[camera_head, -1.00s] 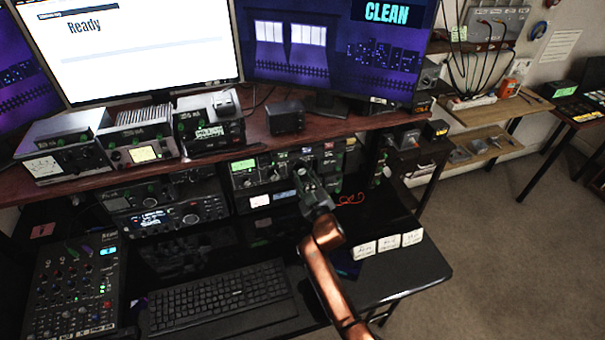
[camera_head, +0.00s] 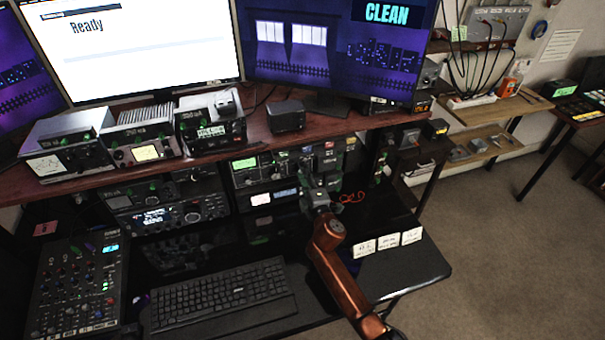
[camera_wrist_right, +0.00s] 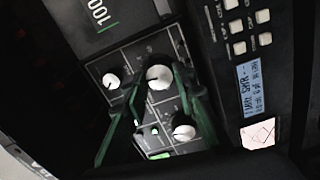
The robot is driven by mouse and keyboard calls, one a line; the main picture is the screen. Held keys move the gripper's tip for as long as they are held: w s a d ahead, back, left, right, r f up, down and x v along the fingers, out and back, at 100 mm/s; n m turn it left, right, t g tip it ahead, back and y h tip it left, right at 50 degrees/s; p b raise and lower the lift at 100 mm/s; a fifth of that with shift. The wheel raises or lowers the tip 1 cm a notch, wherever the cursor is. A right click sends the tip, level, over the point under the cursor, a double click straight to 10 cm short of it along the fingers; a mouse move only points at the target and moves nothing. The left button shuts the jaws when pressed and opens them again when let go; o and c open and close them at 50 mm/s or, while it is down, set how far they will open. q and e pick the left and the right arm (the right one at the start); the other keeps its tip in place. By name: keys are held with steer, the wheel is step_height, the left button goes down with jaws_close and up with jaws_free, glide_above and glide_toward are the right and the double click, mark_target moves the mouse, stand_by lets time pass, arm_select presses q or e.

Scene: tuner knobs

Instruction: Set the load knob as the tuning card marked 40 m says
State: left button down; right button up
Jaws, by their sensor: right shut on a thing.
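My right gripper (camera_head: 318,182) is at the front of the lower radio units under the shelf, and its tip is small and dark there. In the right wrist view its two green fingers (camera_wrist_right: 160,78) are on either side of a white round knob (camera_wrist_right: 159,76) and shut on it. Another white knob (camera_wrist_right: 111,81) sits to the left, and a third white knob (camera_wrist_right: 184,132) is below, by the right finger. The knobs' labels are not readable. Three small white cards (camera_head: 388,242) stand on the desk to the right of my arm; their writing is too small to read. My left gripper is not in view.
A radio with a lit display (camera_wrist_right: 264,92) and grey buttons is beside the knob panel. A keyboard (camera_head: 222,294) and a mixer (camera_head: 78,288) are on the desk at left. The desk top (camera_head: 420,268) around the cards' front is clear.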

steer(key=shift+n, duration=0.6)
steer(key=shift+f, duration=0.1)
steer(key=o, duration=1.2)
steer(key=shift+c, duration=0.2)
steer(key=shift+s, duration=0.1)
steer(key=v, duration=1.2)
